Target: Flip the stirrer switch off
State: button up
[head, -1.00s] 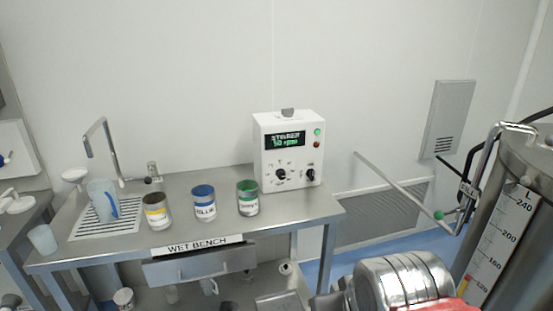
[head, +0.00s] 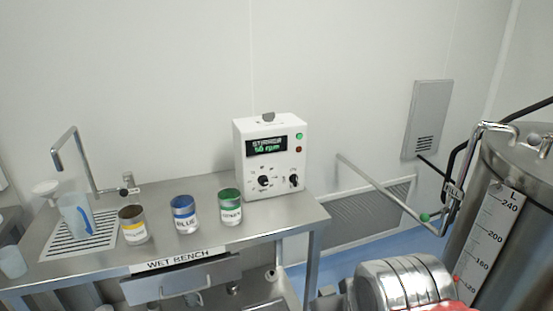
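The stirrer control box (head: 270,157) is white and stands at the back right of the wet bench, against the wall. Its display reads "STIRRER" and a value that looks like 50 rpm, in green. Below the display are two black controls, a left one (head: 264,181) and a right one (head: 294,181); which is the switch is too small to tell. A green (head: 299,136) and a red (head: 299,149) round light or button sit at its right edge. My arm shows as shiny metal at the bottom right; my gripper's fingers are not visible.
A jug (head: 76,217) stands by the tap (head: 75,150). A large steel tank (head: 520,230) with a pipe (head: 385,190) stands at right.

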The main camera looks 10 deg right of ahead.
aim_at(293, 179)
jog(key=i, duration=0.85)
jog(key=u, duration=0.05)
